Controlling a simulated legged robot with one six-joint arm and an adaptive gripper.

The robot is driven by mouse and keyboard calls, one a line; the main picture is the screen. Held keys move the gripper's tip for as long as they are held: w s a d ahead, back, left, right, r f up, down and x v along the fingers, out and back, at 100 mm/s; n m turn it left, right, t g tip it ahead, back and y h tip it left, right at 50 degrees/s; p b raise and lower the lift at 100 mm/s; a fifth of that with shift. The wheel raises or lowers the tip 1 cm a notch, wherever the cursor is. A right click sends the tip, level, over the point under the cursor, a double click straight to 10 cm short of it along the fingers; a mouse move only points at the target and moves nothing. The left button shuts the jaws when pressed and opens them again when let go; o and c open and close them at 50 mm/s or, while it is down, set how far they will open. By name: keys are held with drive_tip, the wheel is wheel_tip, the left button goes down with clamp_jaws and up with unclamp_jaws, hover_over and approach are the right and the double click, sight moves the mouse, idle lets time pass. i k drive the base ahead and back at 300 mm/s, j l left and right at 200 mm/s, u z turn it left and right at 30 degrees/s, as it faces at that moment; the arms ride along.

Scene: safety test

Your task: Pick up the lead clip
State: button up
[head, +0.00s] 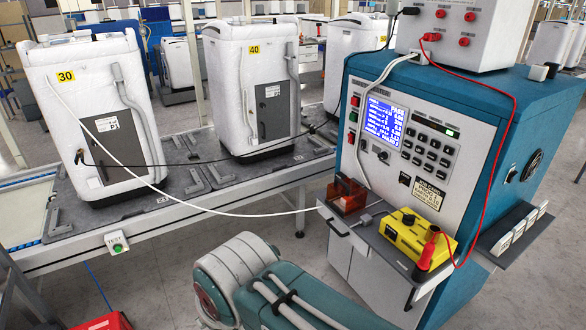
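Two lead ends could be the lead clip, and I cannot tell which one is meant. A dark clip (80,157) at the end of a black lead sits against the front of the white unit marked 30 (85,90). A red clip or probe handle (427,256) on a red lead rests against the right end of a yellow box (410,232) on the tester's shelf. The red lead runs up to the white box on top of the tester. My arm shows at the bottom centre, but my gripper is out of view.
A blue test cabinet (545,110) with a lit screen stands at right. A dark red box (347,194) sits on its shelf. White unit 40 (250,85) stands on the conveyor (150,240). A white cable hangs across the gap between conveyor and cabinet.

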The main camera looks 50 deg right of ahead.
sight(79, 155)
drive_tip(key=z, duration=1.8)
drive_tip(key=u, duration=0.65)
drive_tip(key=i+j+u, duration=0.1)
drive_tip(key=i+u, duration=0.7)
drive_tip(key=i+l+u, duration=0.1)
drive_tip(key=i+u, duration=0.3)
drive_tip(key=i+l+u, duration=0.1)
drive_tip(key=i+l, duration=0.25)
drive_tip(key=i, duration=0.25)
drive_tip(key=i+l+u, duration=0.1)
drive_tip(key=i+l, duration=0.3)
drive_tip(key=i, duration=0.15)
drive_tip(key=i+l, duration=0.1)
drive_tip(key=i, duration=0.35)
drive_tip(key=i+l, duration=0.15)
drive_tip(key=i, duration=0.3)
